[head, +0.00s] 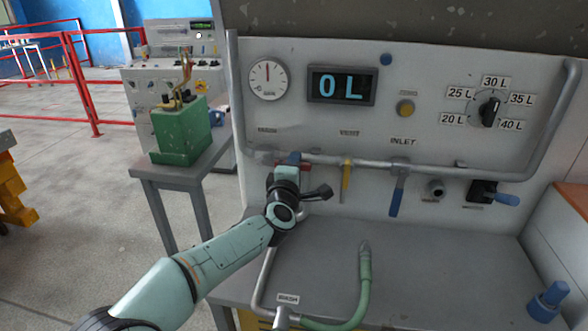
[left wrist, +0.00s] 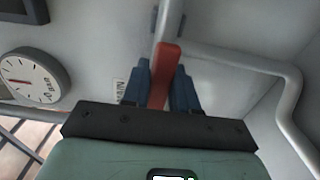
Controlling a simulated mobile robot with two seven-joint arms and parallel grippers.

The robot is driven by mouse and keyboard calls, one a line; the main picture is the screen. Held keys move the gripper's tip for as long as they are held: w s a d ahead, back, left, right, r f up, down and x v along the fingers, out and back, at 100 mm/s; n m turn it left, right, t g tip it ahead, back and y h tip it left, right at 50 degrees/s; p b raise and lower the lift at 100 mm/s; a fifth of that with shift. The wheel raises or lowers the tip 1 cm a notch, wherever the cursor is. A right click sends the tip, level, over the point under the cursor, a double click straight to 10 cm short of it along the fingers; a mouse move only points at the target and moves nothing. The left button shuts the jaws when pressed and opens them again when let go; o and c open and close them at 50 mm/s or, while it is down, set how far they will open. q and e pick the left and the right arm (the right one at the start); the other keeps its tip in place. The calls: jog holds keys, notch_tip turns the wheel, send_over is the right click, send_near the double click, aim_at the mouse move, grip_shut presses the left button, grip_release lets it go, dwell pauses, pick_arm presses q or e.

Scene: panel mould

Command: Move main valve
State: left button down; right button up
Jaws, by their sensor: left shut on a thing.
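The main valve has a red lever handle, which shows in the left wrist view (left wrist: 164,72) between two dark blue fingers. In the head view a small part of the red handle (head: 294,157) shows at the left end of the panel pipe. My left gripper (head: 288,168) is shut on this handle; its fingers also show in the left wrist view (left wrist: 160,88). My gripper and wrist hide most of the valve in the head view. My right gripper is in neither view.
A yellow lever (head: 346,181) and a blue lever (head: 397,196) hang from the pipe to the right. The panel carries a gauge (head: 268,79), a display (head: 341,86) reading 0 L and a dial (head: 489,112). A green hose (head: 365,275) rises over the grey bench (head: 440,270).

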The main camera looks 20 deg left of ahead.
pick_arm(q)
jog(key=shift+r, duration=0.15)
jog(key=c, duration=1)
grip_release()
jog(key=shift+o, duration=0.2)
jog(key=shift+s, duration=0.15)
jog(key=v, duration=1.3)
jog(key=shift+b, duration=0.35)
jog(key=shift+d, duration=0.1)
